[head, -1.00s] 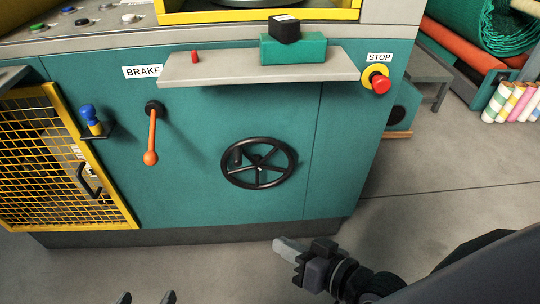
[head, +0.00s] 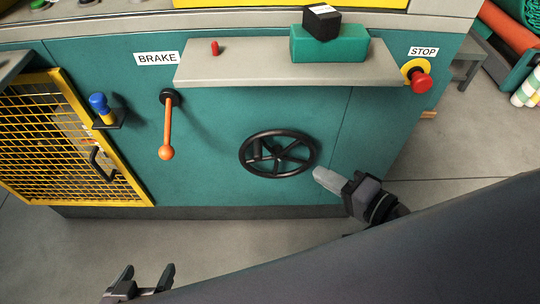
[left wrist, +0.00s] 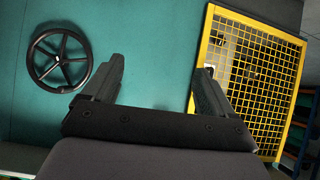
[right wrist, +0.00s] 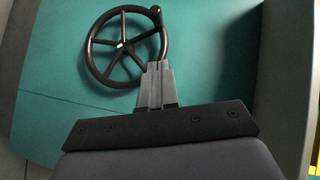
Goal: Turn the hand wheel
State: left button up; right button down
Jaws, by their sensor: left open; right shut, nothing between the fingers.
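The black hand wheel (head: 277,154) is a spoked ring with a handle knob, mounted on the teal machine front. It also shows in the left wrist view (left wrist: 59,60) and in the right wrist view (right wrist: 126,47), where the knob is at its upper right. My right gripper (head: 318,174) is shut and empty, just right of the wheel's lower rim in the head view. In the right wrist view its fingers (right wrist: 158,66) overlap the wheel's lower right; I cannot tell if they touch. My left gripper (head: 148,272) is open and empty, low in front of the machine.
An orange brake lever (head: 167,130) hangs left of the wheel. A grey shelf (head: 285,72) with a teal block (head: 329,45) juts out above it. A red stop button (head: 420,82) is at the right. A yellow mesh door (head: 70,140) is at the left.

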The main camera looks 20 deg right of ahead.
jog(key=s+a+b+x, duration=0.1)
jog(key=a+x, duration=0.1)
jog(key=x, duration=1)
jog(key=shift+s+a+f+b, duration=0.15)
jog(key=shift+a+f+b, duration=0.15)
jog(key=shift+f+b, duration=0.05)
